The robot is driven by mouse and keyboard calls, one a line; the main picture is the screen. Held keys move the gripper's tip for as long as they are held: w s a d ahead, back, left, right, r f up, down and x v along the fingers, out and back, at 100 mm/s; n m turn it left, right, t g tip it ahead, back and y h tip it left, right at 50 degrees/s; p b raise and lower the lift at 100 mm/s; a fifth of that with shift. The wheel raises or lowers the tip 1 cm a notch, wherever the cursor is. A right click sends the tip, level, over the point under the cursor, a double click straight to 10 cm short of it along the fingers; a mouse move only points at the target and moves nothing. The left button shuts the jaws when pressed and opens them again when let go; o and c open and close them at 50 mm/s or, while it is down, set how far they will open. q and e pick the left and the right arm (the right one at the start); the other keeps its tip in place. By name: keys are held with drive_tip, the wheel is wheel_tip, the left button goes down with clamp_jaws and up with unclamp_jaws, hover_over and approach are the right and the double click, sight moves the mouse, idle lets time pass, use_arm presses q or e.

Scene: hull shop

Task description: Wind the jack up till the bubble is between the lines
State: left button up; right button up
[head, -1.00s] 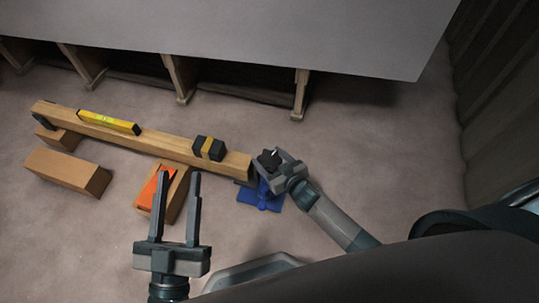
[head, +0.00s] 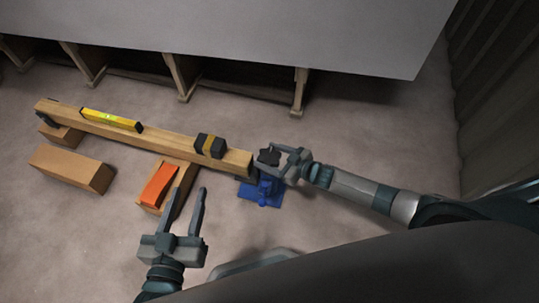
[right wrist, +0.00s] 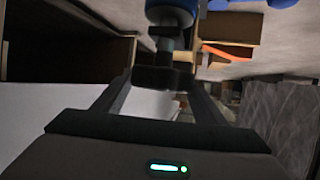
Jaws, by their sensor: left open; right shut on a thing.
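A blue jack (head: 262,192) stands on the floor at the right end of a long wooden beam (head: 160,139). Its dark knob (head: 268,157) is on top. My right gripper (head: 277,158) is shut on the knob; the right wrist view shows the dark knob (right wrist: 163,78) between the fingers and blue jack parts (right wrist: 172,8). A yellow level (head: 111,120) lies on the beam's left part; its bubble is too small to read. My left gripper (head: 190,212) is open and empty, in front of the beam.
An orange wedge (head: 158,185) lies on a wooden block (head: 181,190) by the beam. A black-and-yellow object (head: 210,146) sits on the beam near its right end. Another wooden block (head: 72,168) lies at left. A large grey panel (head: 250,30) on wooden supports is behind. Floor at right is clear.

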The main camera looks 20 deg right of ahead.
use_arm(q)
drive_tip(key=shift+f, duration=0.1)
idle(0.3)
drive_tip(key=shift+w, duration=0.1)
use_arm(e)
drive_tip(key=o, duration=0.7)
drive_tip(key=shift+w+f, duration=0.1)
drive_tip(key=shift+s+d+r, duration=0.25)
drive_tip(key=shift+s, duration=0.15)
use_arm(q)
drive_tip(key=s+a+f+g+y+p, duration=0.2)
drive_tip(key=s+a+f+g+p, duration=0.1)
drive_tip(key=s+f+g, duration=0.3)
drive_tip(key=shift+a+f+g, duration=0.3)
drive_tip(key=shift+a+f, duration=0.25)
drive_tip(key=shift+f, duration=0.8)
use_arm(e)
drive_tip(key=shift+v, duration=8.15)
drive_tip(key=shift+w+d, duration=0.1)
drive_tip(key=shift+d, duration=0.05)
